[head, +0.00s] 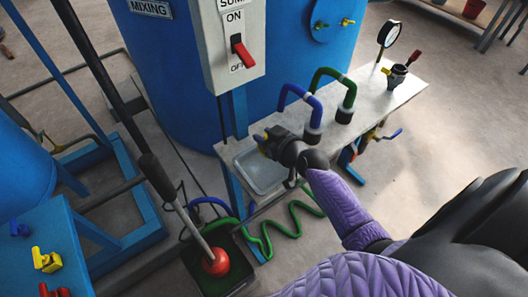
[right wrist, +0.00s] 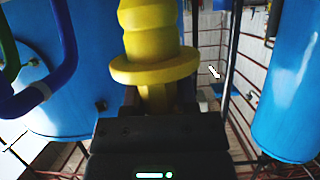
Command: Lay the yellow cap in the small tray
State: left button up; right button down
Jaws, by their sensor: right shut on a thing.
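The yellow cap (right wrist: 155,45) fills the upper middle of the right wrist view, with a wide flange and a ribbed upper part. My right gripper (right wrist: 150,108) is shut on its narrow stem below the flange. In the head view my right gripper (head: 268,144) is over the far edge of the small tray (head: 262,178), and only bits of yellow show at its fingertips. The small tray is a shallow, pale grey tray at the left end of the metal bench. The part of it I see looks empty; my gripper and wrist hide some of it. My left gripper is not in view.
Blue (head: 296,93) and green (head: 335,78) hoses rise from the bench (head: 375,92) beside my gripper. A gauge (head: 388,34) and a valve stand at its far right. A switch box (head: 235,45) hangs above the tray.

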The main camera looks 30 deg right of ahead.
notch_tip(320, 180, down, 5)
jog(key=b, duration=0.2)
jog(key=shift+b, duration=0.35)
jog(key=shift+r, duration=0.15)
jog(key=shift+f, duration=0.25)
jog(key=shift+c, duration=2)
grip_release()
jog(key=shift+r, duration=0.1)
